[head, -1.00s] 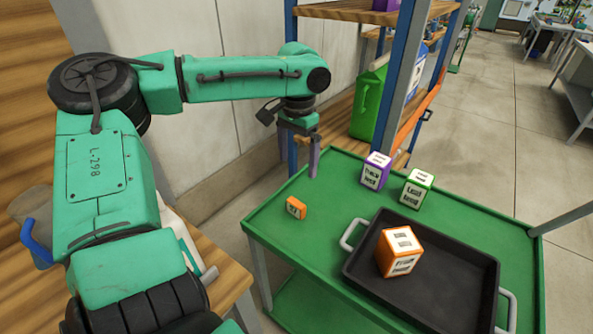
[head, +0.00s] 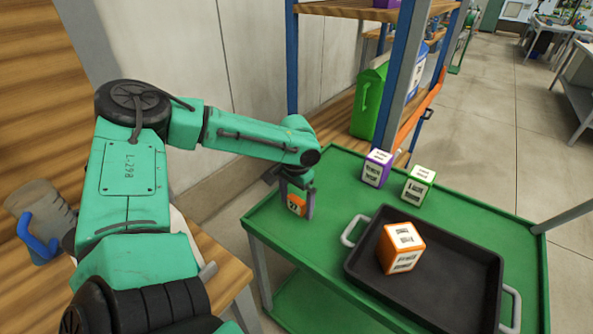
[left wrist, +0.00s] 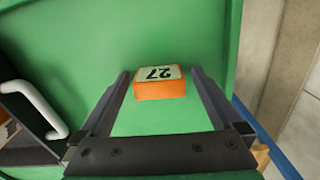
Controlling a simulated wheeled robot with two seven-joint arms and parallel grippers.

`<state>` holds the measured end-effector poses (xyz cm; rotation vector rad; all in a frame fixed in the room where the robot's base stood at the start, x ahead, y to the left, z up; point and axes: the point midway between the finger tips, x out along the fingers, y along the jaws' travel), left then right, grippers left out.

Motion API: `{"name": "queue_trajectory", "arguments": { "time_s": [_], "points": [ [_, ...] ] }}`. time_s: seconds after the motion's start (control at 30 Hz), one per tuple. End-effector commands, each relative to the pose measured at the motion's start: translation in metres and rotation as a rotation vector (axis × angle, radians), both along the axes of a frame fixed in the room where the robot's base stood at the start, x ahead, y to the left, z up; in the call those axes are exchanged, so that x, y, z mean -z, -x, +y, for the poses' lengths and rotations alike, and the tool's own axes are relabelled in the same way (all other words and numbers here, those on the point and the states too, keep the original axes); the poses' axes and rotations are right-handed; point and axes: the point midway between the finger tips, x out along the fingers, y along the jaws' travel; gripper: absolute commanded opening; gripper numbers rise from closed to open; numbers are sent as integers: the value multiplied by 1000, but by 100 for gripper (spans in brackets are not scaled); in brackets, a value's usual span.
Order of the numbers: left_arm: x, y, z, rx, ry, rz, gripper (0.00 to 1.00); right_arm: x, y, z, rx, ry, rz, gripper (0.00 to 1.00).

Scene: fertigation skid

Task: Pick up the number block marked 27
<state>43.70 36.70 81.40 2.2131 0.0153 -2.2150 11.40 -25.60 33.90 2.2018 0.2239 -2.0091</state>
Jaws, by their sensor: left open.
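The number block marked 27 (left wrist: 160,88) is small and orange with a pale top face. In the left wrist view its number reads upside down. It also shows in the head view (head: 296,204), on the green cart top (head: 345,178), partly covered by my gripper. My left gripper (head: 297,212) is open over the block. In the left wrist view its two fingers (left wrist: 160,86) lie on either side of the block, with gaps between them and it. I cannot tell how far above the cart the fingertips are. My right gripper is not in view.
A black tray (head: 470,284) with a white handle stands right of the block and holds a larger orange-and-white block (head: 401,249). A purple block (head: 376,168) and a green block (head: 418,184) stand behind. A shelf with a green can (head: 368,103) is beyond the cart.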

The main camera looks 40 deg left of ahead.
Motion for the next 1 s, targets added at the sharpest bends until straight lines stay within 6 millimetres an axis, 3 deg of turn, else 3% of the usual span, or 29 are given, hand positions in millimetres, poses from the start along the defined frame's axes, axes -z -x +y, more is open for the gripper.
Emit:
{"name": "queue_trajectory", "arguments": {
  "time_s": [0.07, 0.2, 0.3, 0.67, 0.83, 1.0],
  "points": [
    [0, 0, 0, 0, 0, 0, 100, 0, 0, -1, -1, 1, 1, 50],
    [0, 0, 0, 0, 0, 0, 46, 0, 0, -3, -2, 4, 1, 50],
    [-1, 0, 0, 0, 0, 0, 15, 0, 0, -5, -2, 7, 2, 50],
    [-11, -1, 0, -1, 0, -3, 14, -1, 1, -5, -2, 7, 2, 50],
    [-47, -2, 0, -2, 0, -7, 14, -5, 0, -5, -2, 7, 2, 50],
    [-112, -2, 0, -1, -1, -8, 14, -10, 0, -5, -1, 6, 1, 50]
  ]
}}
